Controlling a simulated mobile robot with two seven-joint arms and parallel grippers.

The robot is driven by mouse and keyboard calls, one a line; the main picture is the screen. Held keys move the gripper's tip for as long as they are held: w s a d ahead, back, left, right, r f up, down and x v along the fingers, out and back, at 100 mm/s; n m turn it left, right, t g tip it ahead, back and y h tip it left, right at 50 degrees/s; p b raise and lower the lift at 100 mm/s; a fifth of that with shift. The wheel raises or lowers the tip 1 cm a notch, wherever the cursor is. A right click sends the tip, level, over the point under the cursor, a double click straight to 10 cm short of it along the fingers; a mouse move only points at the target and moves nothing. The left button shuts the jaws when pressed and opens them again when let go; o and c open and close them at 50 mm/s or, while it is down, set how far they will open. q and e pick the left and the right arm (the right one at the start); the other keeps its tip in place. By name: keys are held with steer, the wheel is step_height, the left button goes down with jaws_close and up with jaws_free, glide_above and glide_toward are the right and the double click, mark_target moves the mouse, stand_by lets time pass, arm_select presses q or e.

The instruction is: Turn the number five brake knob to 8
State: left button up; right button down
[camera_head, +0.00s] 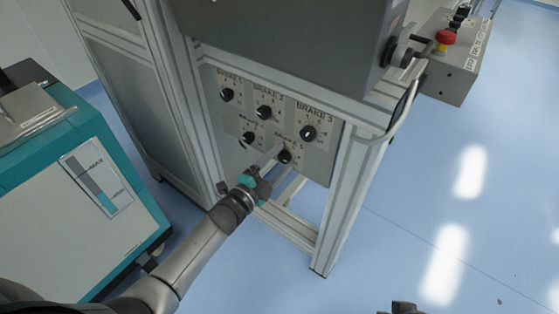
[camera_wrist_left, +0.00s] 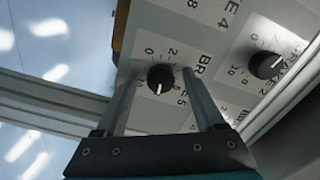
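The number five brake knob (camera_head: 284,156) is black and round, in the lower row of the grey brake panel (camera_head: 240,122). It also shows in the left wrist view (camera_wrist_left: 160,78), with its white mark pointing down in that picture. A 0 and a 2 are printed above it; I cannot read the number at the mark. My left gripper (camera_head: 273,160) is at this knob. Its fingers (camera_wrist_left: 160,84) are open, one on either side of the knob, with gaps visible. A dark tip at the bottom edge of the head view (camera_head: 404,307) may be my right gripper.
Other brake knobs (camera_head: 308,133) sit close by on the panel; one also shows in the wrist view (camera_wrist_left: 265,65). A grey cabinet (camera_head: 285,35) overhangs the panel. A control box with a red button (camera_head: 446,37) is at right. A teal-and-white machine (camera_head: 85,190) stands left.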

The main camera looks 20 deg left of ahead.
arm_select(q)
steer(key=shift+s+a, duration=0.1)
steer(key=shift+s, duration=0.15)
steer(key=p+v, duration=0.4)
steer(key=v, duration=1)
steer(key=shift+s, duration=0.35)
arm_select(e)
steer(key=s+f+g, duration=0.1)
steer(key=s+f, duration=0.3)
steer(key=f, duration=0.5)
steer(key=shift+d+g, duration=0.3)
steer(key=shift+d, duration=0.1)
arm_select(q)
steer(key=shift+a, duration=0.1)
arm_select(e)
steer(key=shift+r, duration=0.1)
